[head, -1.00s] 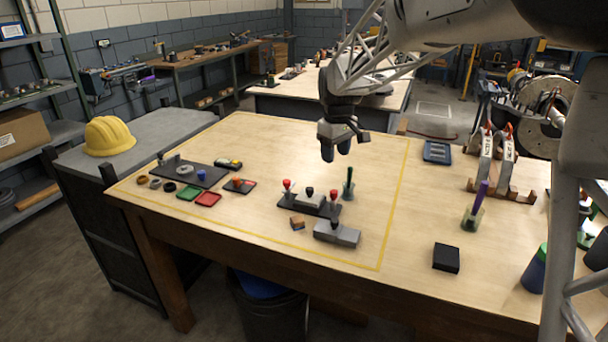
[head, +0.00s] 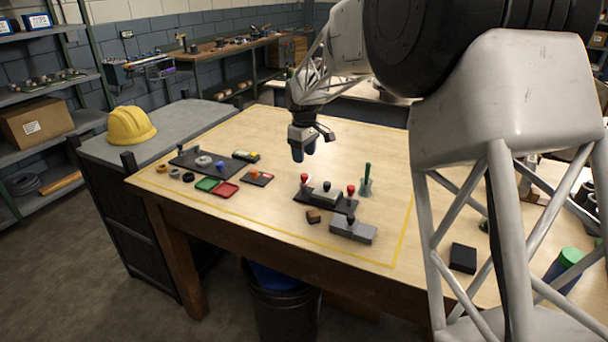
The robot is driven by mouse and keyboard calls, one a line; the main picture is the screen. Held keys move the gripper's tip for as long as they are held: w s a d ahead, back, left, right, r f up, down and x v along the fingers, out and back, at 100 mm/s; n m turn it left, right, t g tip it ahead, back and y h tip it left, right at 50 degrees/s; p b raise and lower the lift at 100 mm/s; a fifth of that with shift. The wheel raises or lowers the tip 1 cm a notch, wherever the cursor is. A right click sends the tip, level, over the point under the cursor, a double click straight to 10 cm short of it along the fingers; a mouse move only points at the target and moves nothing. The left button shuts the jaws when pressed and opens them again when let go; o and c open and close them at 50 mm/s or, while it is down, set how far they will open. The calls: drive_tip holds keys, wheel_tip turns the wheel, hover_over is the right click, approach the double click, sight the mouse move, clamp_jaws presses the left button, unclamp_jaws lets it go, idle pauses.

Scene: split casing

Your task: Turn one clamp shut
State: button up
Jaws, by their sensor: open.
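A dark fixture plate (head: 341,206) lies on the light wooden table and bears a grey casing part with a black knob (head: 326,186). Two red-knobbed clamps stand on it, a left clamp (head: 304,179) and a right clamp (head: 350,190). Whether either clamp is turned shut is too small to tell. My gripper (head: 303,157) points down, open and empty, in the air above and slightly left of the fixture as seen, apart from both clamps.
A grey block with a black knob (head: 352,232) and a small brown block (head: 313,216) lie in front of the fixture. A green-handled tool (head: 367,176) stands upright behind it. A black box (head: 463,257) sits right.

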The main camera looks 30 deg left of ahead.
sight(304, 175)
drive_tip(key=shift+f, duration=0.1)
drive_tip(key=shift+f, duration=3.85)
drive_tip(key=c, duration=0.9)
